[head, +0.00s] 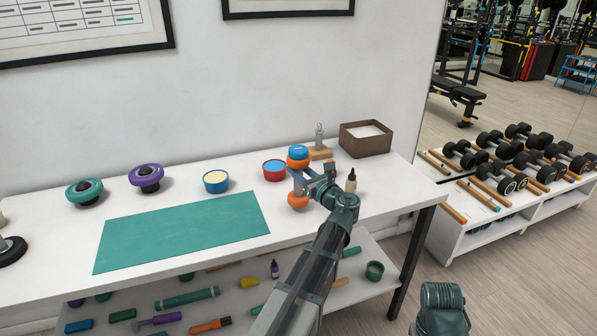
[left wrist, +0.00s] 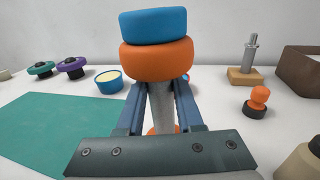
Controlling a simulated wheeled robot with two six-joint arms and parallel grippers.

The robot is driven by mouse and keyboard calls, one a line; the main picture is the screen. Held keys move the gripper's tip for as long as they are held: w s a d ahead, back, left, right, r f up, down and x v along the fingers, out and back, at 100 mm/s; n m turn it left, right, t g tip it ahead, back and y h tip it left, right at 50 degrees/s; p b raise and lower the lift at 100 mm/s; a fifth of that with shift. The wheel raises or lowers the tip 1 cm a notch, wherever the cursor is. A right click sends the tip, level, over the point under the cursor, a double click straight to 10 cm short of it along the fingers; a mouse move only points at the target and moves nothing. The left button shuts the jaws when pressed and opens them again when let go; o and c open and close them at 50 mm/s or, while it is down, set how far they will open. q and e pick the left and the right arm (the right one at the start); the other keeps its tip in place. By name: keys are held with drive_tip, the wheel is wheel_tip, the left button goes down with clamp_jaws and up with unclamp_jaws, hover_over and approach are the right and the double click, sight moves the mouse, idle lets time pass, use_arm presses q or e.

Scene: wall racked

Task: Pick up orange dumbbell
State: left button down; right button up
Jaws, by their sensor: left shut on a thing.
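The orange dumbbell (head: 297,199) is upright near the right part of the white table, with a blue disc (head: 298,151) on its top end. In the left wrist view the dumbbell's orange upper head (left wrist: 157,61) and grey handle (left wrist: 161,108) show, with the blue disc (left wrist: 153,25) on top. My left gripper (head: 299,180) is shut on the handle, between the two orange heads; its fingers (left wrist: 161,100) lie on both sides of it. Its lower end is partly hidden, so I cannot tell whether it touches the table.
A red tub (head: 275,172) with a blue top stands just left of the dumbbell. A metal post on a wooden base (head: 319,152), a brown box (head: 366,146) and a dark-capped bottle (head: 351,181) stand nearby. A green mat (head: 180,230) lies left.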

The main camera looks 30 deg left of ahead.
use_arm(q)
drive_tip(key=shift+d+r+p, duration=0.1)
drive_tip(key=shift+r+p, duration=0.35)
drive_tip(key=shift+r, duration=0.35)
drive_tip(key=w+r+p+v, duration=0.1)
drive_tip(key=v, duration=1.4)
drive_tip(key=shift+d, duration=0.65)
use_arm(e)
wheel_tip(320, 180, up, 3)
drive_tip(key=shift+f, duration=0.2)
use_arm(q)
drive_tip(key=shift+s, duration=0.15)
